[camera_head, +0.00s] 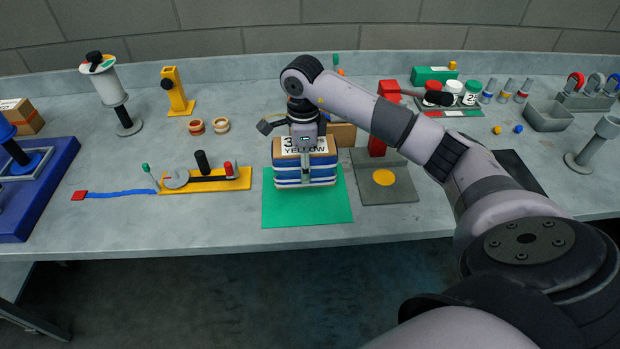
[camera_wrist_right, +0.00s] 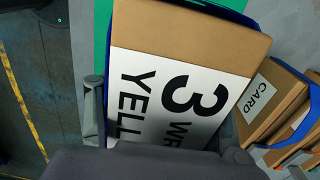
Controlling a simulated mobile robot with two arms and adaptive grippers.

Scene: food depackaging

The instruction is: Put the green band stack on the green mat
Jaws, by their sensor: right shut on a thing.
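My right gripper (camera_head: 304,138) is shut on a stack of brown cartons with blue and white bands (camera_head: 305,176). Its top label reads "3" and "YELLOW". The stack is upright over the back part of the green mat (camera_head: 275,213); I cannot tell whether it touches the mat. In the right wrist view, the stack's brown top (camera_wrist_right: 190,40) and white label lie between the fingers, and a strip of the green mat (camera_wrist_right: 102,35) shows beside it. I see no green band on the held stack. My left gripper is not in view.
A brown carton (camera_head: 343,134) stands behind the held stack; the wrist view shows cartons marked "CARD" (camera_wrist_right: 272,105) with a blue band. A grey plate with a yellow disc (camera_head: 384,177) lies right of the mat, a yellow fixture (camera_head: 235,181) left. The table's front edge is close.

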